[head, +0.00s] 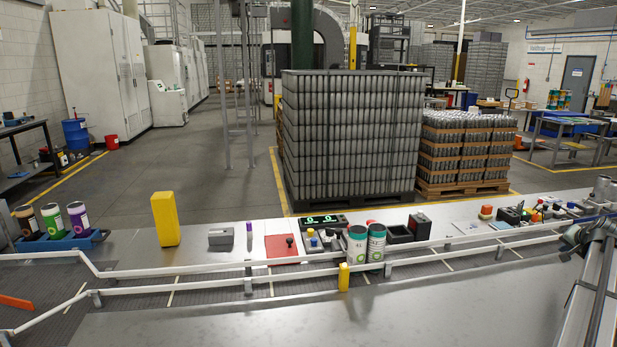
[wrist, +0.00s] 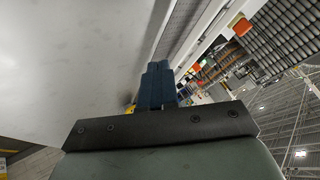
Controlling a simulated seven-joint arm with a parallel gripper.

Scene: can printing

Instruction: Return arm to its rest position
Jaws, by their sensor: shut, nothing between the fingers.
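My gripper (wrist: 158,86) shows in the wrist view, its dark blue fingers together with nothing between them. The picture there is strongly tilted. A broad pale grey surface (wrist: 70,65) fills the left side, and rails run beyond the fingertips; I cannot tell how far away they are. In the head view I cannot make out the gripper clearly. Grey metal parts stand at the right edge, and I cannot tell for sure whether they belong to my arm.
In the head view, two cans (head: 376,243) stand by the white rails (head: 220,273) beside a small yellow post (head: 343,277). A blue rack (head: 60,243) holds several cans at left. A yellow block (head: 165,219) stands behind the rails. The front metal surface (head: 420,312) is clear.

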